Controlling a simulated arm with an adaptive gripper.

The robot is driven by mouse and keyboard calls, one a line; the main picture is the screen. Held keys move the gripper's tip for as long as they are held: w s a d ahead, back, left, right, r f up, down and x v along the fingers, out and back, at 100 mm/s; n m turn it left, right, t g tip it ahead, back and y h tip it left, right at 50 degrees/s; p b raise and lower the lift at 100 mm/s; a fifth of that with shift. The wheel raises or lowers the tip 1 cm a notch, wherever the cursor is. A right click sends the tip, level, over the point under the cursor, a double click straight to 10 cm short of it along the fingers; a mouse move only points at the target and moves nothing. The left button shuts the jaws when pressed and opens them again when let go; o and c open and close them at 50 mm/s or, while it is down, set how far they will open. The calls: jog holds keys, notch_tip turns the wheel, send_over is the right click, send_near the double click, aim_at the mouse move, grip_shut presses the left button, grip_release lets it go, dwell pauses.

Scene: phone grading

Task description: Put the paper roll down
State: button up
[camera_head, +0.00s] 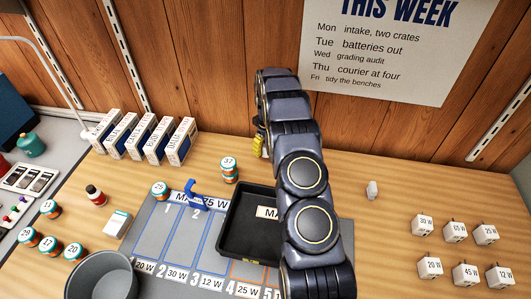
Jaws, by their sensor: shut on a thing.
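My arm reaches up from the bottom and bends down near the back wall. My gripper (261,129) shows only in part, at the left edge of the arm, in front of the wooden wall. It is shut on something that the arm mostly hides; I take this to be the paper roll. A small yellow part shows at its lower end. I cannot tell whether the held thing touches the bench (400,180).
A black tray (238,240) stands on a grey marked mat (150,232). A blue clip-like piece (195,197) and numbered tins (230,168) are nearby. Upright boxes (148,137) stand at back left. White chargers (459,232) are at right.

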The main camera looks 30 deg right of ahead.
aim_at(266, 153)
jog(key=shift+w+d+f, duration=0.15)
jog(key=shift+w+f, duration=0.15)
jog(key=shift+f, duration=0.25)
jog(key=shift+w+f, duration=0.1)
jog(key=shift+f, duration=1.45)
jog(key=shift+f, duration=0.1)
jog(key=o, duration=1.1)
jog(key=shift+o, duration=0.2)
